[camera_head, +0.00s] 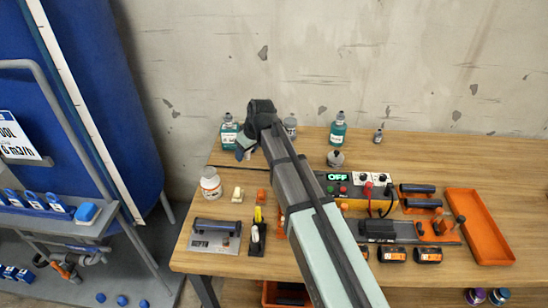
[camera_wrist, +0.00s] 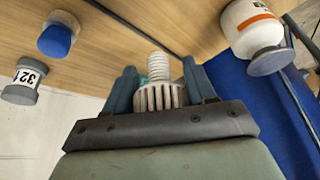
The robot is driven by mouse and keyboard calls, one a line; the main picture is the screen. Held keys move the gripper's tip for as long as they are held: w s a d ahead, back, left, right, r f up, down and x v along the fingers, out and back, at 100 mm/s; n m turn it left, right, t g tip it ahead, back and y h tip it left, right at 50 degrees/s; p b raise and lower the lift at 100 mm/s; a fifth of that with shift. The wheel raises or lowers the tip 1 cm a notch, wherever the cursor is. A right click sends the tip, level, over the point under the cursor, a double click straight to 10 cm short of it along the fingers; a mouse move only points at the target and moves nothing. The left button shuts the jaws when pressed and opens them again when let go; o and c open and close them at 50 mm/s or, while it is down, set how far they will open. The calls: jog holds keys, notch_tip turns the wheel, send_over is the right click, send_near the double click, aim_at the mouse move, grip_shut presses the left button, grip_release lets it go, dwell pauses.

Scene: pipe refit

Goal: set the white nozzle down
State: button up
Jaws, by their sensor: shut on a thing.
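The white nozzle (camera_wrist: 160,94) has a ribbed collar and a narrower threaded end. In the wrist view it sits between the two blue-grey fingers of my gripper (camera_wrist: 162,88), which are shut on it. The wooden table (camera_wrist: 115,28) shows beyond it; I cannot tell whether the nozzle touches the table. In the head view my gripper (camera_head: 243,147) is over the table's back left part, close to a teal bottle (camera_head: 229,132). There the nozzle cannot be made out clearly, and my arm covers part of the tabletop.
A white jar with an orange band (camera_wrist: 252,28) is close on the right in the wrist view. A blue-topped container (camera_wrist: 58,40) and one marked 32 (camera_wrist: 22,82) are on the left.

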jog(key=shift+d+r, duration=0.1)
jog(key=shift+r, duration=0.15)
jog(key=w+d+m+t+h, duration=0.15)
jog(key=w+d, duration=0.25)
jog(key=d, duration=0.7)
jog(key=w+d+m+g+y, duration=0.1)
jog(key=w+d+m, duration=0.15)
jog(key=d, duration=0.85)
jog(key=n, duration=0.3)
send_over(360, 164)
jog(key=d, duration=0.1)
jog(key=shift+s+f, duration=0.15)
jog(key=shift+f, duration=1.45)
jog(key=shift+s+f, duration=0.15)
jog(key=shift+f, duration=1.5)
jog(key=shift+s+f, duration=0.15)
jog(key=shift+f, duration=1.45)
jog(key=shift+f, duration=0.1)
jog(key=o, duration=1)
jog(key=shift+o, duration=0.2)
jog(key=v, duration=1.2)
